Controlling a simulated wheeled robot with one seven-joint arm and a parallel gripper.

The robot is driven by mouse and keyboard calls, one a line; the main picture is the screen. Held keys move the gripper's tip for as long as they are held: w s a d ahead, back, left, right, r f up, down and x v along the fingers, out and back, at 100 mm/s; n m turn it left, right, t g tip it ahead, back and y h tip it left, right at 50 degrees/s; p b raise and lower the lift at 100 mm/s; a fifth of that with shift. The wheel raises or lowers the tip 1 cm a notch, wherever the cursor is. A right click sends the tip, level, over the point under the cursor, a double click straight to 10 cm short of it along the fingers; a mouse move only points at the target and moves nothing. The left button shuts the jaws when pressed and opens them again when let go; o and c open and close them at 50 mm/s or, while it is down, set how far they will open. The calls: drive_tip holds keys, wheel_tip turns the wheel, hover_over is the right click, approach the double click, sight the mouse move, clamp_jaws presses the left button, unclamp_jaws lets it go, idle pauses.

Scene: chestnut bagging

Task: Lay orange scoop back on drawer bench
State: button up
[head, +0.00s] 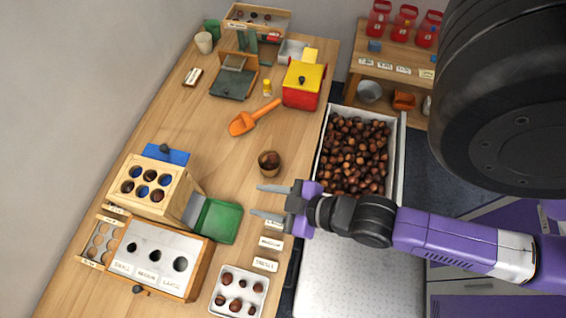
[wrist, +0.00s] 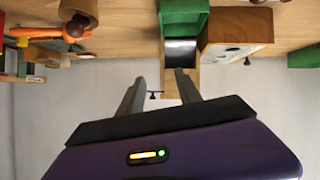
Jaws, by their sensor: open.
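The orange scoop (head: 254,117) lies on the wooden bench top (head: 215,145), beside the red and yellow box, its handle pointing up and right. An orange shape in the wrist view, likely the scoop (wrist: 38,31), is at the upper left. My gripper (head: 256,200) is open and empty, with its fingers over the bench's right side, well below the scoop in the head view. Its two fingers also show apart in the wrist view (wrist: 160,78), with nothing between them. A drawer full of chestnuts (head: 403,150) stands out at the bench's right side.
A brown cup (head: 269,164) stands between the scoop and my gripper. A green tray (head: 222,222) and a wooden box with round holes (head: 151,191) are left of my gripper. A red and yellow box (head: 304,84) stands near the scoop. Bare bench lies left of the scoop.

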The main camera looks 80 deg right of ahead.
drive_tip(key=s+a+r+t+y, duration=0.1)
drive_tip(key=s+r, duration=0.1)
drive_tip(key=r, duration=0.4)
drive_tip(key=s+a+r+t+y, duration=0.1)
drive_tip(key=s+a+r+t, duration=0.1)
drive_tip(key=r, duration=0.4)
drive_tip(key=shift+s+m, duration=0.35)
drive_tip(key=shift+m, duration=0.05)
drive_tip(key=shift+f, duration=0.1)
wheel_tip(320, 180, down, 2)
drive_tip(key=shift+f+b, duration=0.1)
drive_tip(key=shift+b, duration=0.95)
drive_tip(key=shift+r, duration=0.25)
drive_tip(key=shift+c, duration=0.4)
drive_tip(key=shift+s+d, duration=0.1)
